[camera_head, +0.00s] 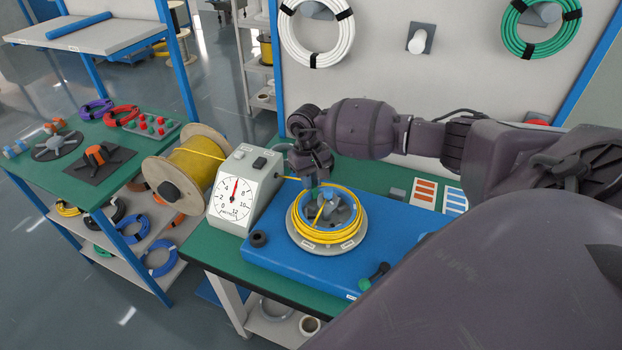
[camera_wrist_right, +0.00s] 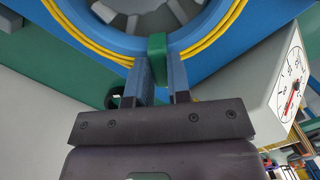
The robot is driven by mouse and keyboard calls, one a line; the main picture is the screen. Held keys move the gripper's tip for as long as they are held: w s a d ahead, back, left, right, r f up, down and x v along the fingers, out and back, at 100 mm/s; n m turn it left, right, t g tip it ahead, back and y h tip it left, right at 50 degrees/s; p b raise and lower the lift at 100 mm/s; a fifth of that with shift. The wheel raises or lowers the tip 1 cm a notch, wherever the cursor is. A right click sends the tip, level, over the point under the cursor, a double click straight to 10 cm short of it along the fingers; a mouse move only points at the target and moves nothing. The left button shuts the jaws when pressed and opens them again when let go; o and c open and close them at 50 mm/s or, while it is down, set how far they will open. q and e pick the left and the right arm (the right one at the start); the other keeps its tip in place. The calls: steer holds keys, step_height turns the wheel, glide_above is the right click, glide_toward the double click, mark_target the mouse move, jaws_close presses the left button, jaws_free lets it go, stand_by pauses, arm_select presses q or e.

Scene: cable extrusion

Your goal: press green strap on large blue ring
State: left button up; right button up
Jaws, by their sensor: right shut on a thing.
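My right gripper (camera_head: 314,182) reaches over the far side of the cable winder in the head view. In the right wrist view its two blue-grey fingers (camera_wrist_right: 160,72) are shut on the green strap (camera_wrist_right: 157,46), a small upright block. The strap overlaps the yellow cable coil (camera_wrist_right: 205,42) and the edge of the large blue ring (camera_wrist_right: 122,42). I cannot tell whether it touches them. In the head view the yellow coil (camera_head: 299,226) lies around the winder, and the strap cannot be made out. My left gripper is not in view.
The winder sits on a blue base (camera_head: 270,269) on a green table. A dial gauge box (camera_head: 236,206) stands close left, with a yellow cable spool (camera_head: 187,170) beyond. A dark green-knobbed lever (camera_head: 375,274) is at front right. Coloured label cards (camera_head: 425,193) lie right.

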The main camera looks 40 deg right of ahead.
steer(key=shift+s+f, duration=0.1)
steer(key=shift+f, duration=0.05)
steer(key=o, duration=0.8)
steer(key=shift+r+p, duration=1.45)
steer(key=shift+r, duration=2.7)
